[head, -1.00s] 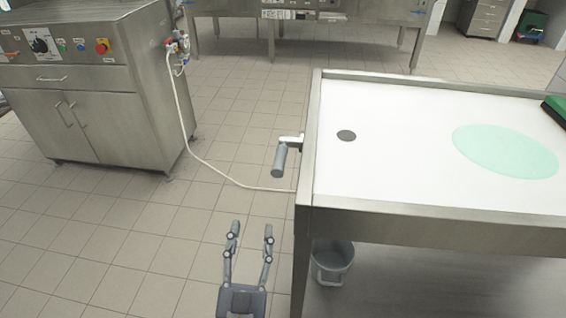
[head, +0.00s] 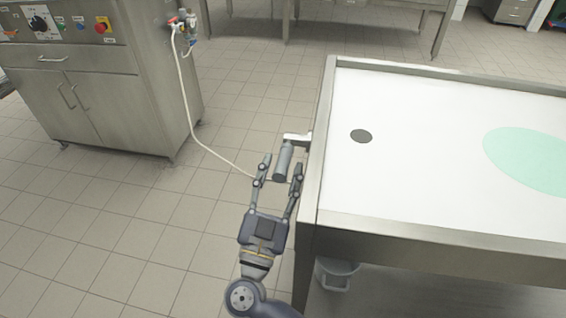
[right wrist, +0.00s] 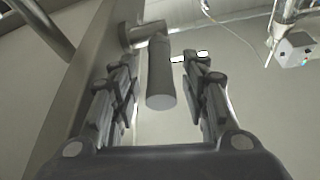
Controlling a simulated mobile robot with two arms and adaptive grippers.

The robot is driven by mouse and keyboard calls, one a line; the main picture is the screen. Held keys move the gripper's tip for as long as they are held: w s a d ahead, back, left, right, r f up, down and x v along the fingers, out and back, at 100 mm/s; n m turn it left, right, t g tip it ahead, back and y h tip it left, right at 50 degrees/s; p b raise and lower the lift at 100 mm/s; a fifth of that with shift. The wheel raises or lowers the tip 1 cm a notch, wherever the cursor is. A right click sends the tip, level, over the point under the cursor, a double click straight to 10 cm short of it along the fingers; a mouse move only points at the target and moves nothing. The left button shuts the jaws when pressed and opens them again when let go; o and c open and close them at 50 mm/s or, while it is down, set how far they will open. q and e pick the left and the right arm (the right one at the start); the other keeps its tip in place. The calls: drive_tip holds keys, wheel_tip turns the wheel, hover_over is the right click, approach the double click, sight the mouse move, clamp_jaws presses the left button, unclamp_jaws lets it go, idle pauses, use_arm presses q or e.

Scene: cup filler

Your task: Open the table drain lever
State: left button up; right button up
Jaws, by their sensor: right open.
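The table drain lever (head: 284,161) is a grey cylindrical handle on a short bracket at the left side of the white-topped table (head: 425,225). My right gripper (head: 281,170) is open, with its two fingers on either side of the lever's handle. In the right wrist view the lever (right wrist: 161,80) hangs between the open fingers (right wrist: 160,85), with gaps on both sides. A dark round drain (head: 361,136) lies in the white tabletop near the lever. My left gripper is not in view.
A steel cabinet (head: 115,110) with knobs and buttons stands at the left, and a pale hose (head: 190,100) runs from it across the floor. A grey bucket (head: 337,275) is under the table.

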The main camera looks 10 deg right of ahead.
drive_tip(key=shift+x, duration=1.1)
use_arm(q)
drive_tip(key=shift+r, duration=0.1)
use_arm(e)
clamp_jaws()
drive_tip(key=f+t+b, duration=0.2)
drive_tip(key=b, duration=0.1)
drive_tip(key=shift+h+b, duration=0.35)
drive_tip(key=shift+h, duration=0.05)
use_arm(q)
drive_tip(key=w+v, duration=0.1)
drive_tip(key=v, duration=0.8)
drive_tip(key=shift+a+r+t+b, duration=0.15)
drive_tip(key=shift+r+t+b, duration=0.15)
drive_tip(key=shift+b, duration=0.1)
use_arm(e)
drive_tip(key=shift+w+t, duration=0.1)
drive_tip(key=shift+t, duration=0.2)
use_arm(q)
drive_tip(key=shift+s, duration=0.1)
use_arm(e)
unclamp_jaws()
